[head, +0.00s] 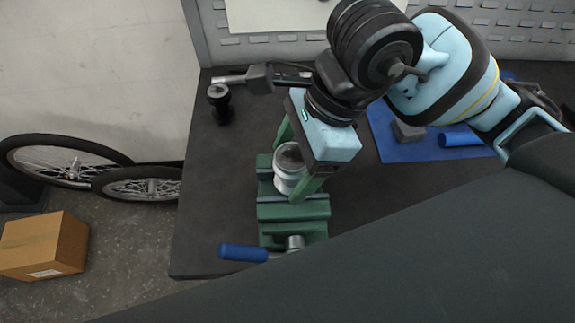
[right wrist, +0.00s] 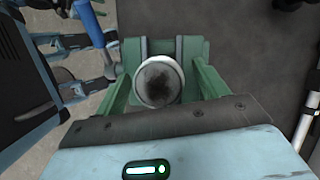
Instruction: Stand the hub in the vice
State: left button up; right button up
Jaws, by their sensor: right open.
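The hub (head: 287,178), a pale, silvery cylinder with a dark end, stands about upright at the green vice (head: 292,211) on the bench. In the right wrist view the hub (right wrist: 158,82) shows end-on in front of the vice (right wrist: 196,47). How deep it sits between the vice jaws is hidden. My right gripper (head: 294,170) is open, its green fingers on either side of the hub. The right wrist view shows the fingers (right wrist: 162,88) with a gap beside the hub. My left gripper cannot be made out.
The vice handle (head: 243,253) has a blue grip and points left at the bench's front. A small black part (head: 219,97) stands at the back left. A blue mat (head: 385,140) with a grey block (head: 408,131) and blue cylinder (head: 459,139) lies right. Wheels and a cardboard box (head: 43,246) are on the floor.

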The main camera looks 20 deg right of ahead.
jog(key=v, duration=0.5)
jog(key=shift+r, duration=0.15)
